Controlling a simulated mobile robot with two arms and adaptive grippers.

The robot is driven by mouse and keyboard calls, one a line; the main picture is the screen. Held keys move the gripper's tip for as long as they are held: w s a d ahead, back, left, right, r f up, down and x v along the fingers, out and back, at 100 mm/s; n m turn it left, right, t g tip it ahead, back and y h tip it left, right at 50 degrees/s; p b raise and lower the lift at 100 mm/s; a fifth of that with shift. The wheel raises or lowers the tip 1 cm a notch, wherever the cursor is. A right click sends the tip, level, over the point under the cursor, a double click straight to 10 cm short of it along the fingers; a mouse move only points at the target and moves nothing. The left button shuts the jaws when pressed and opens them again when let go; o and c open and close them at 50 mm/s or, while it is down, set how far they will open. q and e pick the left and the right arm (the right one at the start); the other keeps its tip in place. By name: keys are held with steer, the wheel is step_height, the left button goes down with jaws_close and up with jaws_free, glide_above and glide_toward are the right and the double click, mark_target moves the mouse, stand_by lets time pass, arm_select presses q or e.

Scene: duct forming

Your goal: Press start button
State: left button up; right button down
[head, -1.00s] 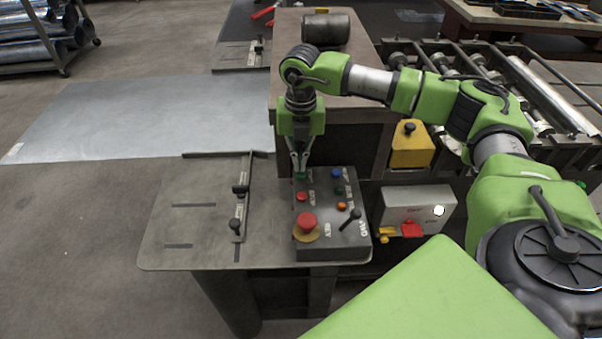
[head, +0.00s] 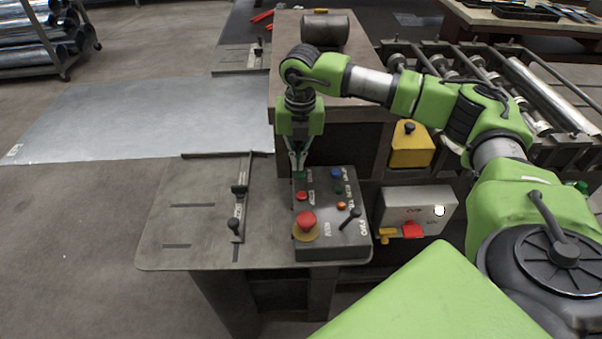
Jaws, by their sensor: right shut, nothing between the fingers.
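A dark control box (head: 322,226) sits on the grey machine table. My right gripper (head: 299,174) is shut and empty, pointing down at the box's far left corner. Its fingertips are at a green button (head: 299,176), which they mostly cover; I cannot tell whether it is pressed in. A small red button (head: 302,196) is just nearer, and a large red mushroom button on yellow (head: 307,222) is nearer still. A blue button (head: 335,173) and an orange button (head: 341,206) are to the right, with a black lever (head: 350,218). My left gripper is not in view.
The machine table (head: 190,235) carries a sliding guide (head: 239,200) left of the box. A light grey box (head: 420,207) with a red part stands right. A yellow box (head: 411,147) is behind it. A metal sheet (head: 130,120) lies at the left.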

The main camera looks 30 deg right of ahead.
mark_target(301, 181)
steer(key=shift+g, duration=0.4)
steer(key=shift+s+a+f+b, duration=0.2)
steer(key=shift+s+f, duration=0.45)
steer(key=shift+f, duration=0.35)
steer(key=shift+s+a+f+b, duration=0.15)
steer(key=shift+s+f, duration=0.5)
steer(key=shift+f, duration=0.35)
steer(key=shift+w+d+r+p, duration=0.1)
steer(key=shift+w+r+p, duration=0.1)
steer(key=shift+r+p, duration=0.55)
steer(key=shift+w+d+r+p, duration=0.1)
steer(key=shift+w+r+p, duration=0.1)
steer(key=shift+r+p, duration=0.6)
steer(key=shift+w+d+r+p, duration=0.15)
steer(key=shift+r+p, duration=0.3)
steer(key=shift+r, duration=0.55)
steer(key=shift+w+a+r+p, duration=0.15)
steer(key=shift+r+p, duration=0.3)
steer(key=shift+r, duration=0.5)
steer(key=shift+w+d, duration=0.1)
steer(key=shift+d, duration=0.1)
